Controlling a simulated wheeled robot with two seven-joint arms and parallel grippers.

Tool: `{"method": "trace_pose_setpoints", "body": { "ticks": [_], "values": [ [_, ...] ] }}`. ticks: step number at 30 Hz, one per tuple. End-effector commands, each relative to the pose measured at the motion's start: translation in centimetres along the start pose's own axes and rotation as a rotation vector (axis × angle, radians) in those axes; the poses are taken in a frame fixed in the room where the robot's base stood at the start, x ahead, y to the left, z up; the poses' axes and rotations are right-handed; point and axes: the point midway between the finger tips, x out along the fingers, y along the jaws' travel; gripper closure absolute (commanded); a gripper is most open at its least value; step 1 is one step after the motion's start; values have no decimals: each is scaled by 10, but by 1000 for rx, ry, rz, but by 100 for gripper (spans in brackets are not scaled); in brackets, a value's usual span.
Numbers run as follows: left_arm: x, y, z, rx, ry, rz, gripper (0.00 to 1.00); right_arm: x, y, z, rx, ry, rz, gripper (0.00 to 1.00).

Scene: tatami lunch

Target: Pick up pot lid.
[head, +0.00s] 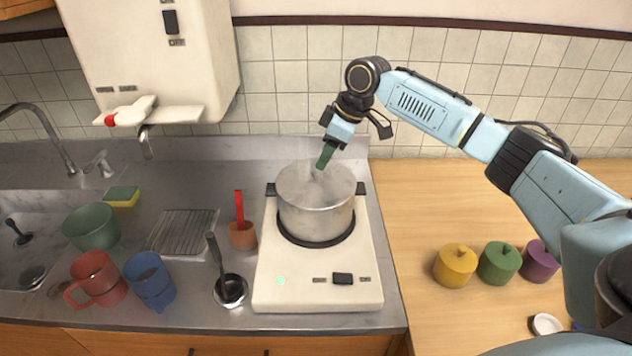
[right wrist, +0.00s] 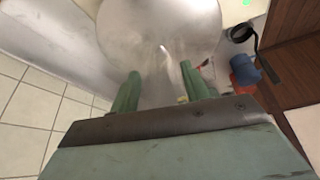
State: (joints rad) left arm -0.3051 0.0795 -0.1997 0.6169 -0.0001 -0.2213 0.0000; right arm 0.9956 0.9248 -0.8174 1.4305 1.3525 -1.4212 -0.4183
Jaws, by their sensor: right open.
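The silver pot (head: 316,222) stands on the white stove. Its metal pot lid (head: 298,185) lies on top, hazy with steam. My right gripper (head: 323,162) points down at the lid's middle from above. In the right wrist view, the green fingers of my gripper (right wrist: 160,74) are apart, and the lid (right wrist: 135,30) lies beyond them. A thin pale shape, seemingly the lid's handle, shows between the fingertips. I cannot tell whether the fingers touch it. My left gripper is not in view.
The white stove (head: 270,280) has a switch in front. A ladle (head: 231,290), a small pot with a red-handled tool (head: 242,234), a rack (head: 183,231), blue (head: 150,280) and red (head: 98,279) cups stand left. Yellow (head: 455,265), green and purple lidded jars stand right on wood.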

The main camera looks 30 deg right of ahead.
Motion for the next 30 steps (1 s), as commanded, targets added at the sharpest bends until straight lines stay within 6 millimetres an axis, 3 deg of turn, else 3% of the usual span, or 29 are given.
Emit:
{"method": "trace_pose_setpoints", "body": {
  "ticks": [3, 9, 18, 28, 30],
  "values": [
    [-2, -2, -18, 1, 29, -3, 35, 18, -3, 0, 1, -4, -3, 53],
    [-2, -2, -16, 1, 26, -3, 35, 43, -4, 0, 1, -1, -2, 53],
    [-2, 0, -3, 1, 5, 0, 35, 47, -4, 0, 0, -1, 0, 55],
    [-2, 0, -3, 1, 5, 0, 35, 47, -4, 0, 0, -1, 0, 98],
    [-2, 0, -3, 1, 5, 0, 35, 47, -4, 0, 0, -1, 0, 100]
  ]
}}
